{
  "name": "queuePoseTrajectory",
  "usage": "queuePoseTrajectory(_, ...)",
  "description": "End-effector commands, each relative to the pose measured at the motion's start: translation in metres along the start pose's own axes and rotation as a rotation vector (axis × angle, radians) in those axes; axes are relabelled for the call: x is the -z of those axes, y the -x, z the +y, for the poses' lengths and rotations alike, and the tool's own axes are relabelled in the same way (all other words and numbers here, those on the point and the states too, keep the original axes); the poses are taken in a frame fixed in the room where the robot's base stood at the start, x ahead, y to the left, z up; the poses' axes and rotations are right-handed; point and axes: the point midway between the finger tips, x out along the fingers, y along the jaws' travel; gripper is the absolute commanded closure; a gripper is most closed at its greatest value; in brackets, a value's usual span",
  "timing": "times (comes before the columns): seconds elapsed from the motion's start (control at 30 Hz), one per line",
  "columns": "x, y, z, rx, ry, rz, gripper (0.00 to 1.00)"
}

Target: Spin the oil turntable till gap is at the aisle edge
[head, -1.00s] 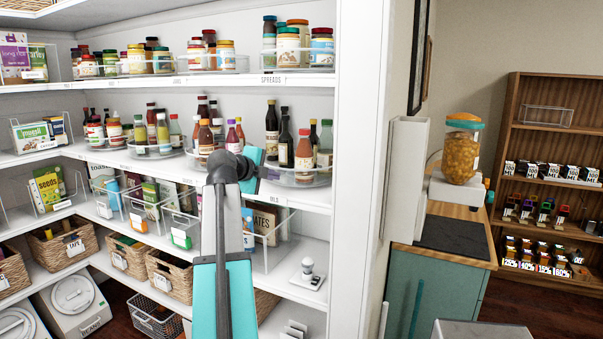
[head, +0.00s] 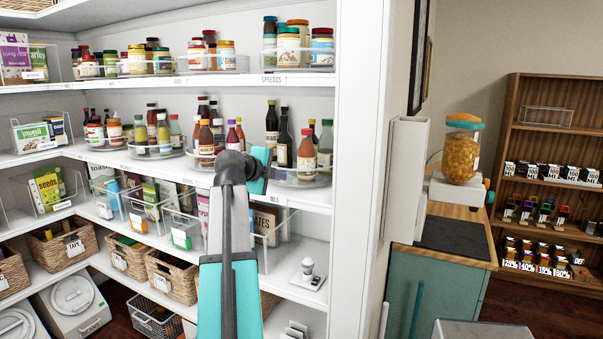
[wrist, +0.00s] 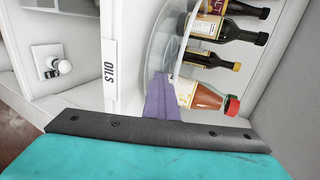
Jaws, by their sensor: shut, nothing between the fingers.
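The oil turntable (head: 318,180) is a clear round tray with a low rim on the middle shelf, behind the OILS label. It carries several bottles, including a dark tall bottle (head: 285,142) and an orange-red sauce bottle (head: 306,152) near the front right. In the wrist view the turntable's clear rim (wrist: 154,48) curves past the bottles, and the sauce bottle (wrist: 200,96) with a red cap lies close beside my fingers. My gripper (wrist: 181,76) is shut and empty, its fingertips at the rim; I cannot tell if they touch. In the head view my arm hides the turntable's left part.
The white shelf edge with the OILS label (wrist: 110,62) runs beside my fingers. Another turntable of bottles (head: 205,158) stands to the left. A white upright panel (head: 350,150) bounds the right side. A small white knobbed object (head: 308,272) stands on the shelf below.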

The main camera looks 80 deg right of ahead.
Motion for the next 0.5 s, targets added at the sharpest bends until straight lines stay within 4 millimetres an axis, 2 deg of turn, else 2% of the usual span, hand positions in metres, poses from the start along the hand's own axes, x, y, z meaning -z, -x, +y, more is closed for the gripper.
queuePoseTrajectory(0.5,0.015,-0.002,0.000,0.001,-0.001,0.003,1.00)
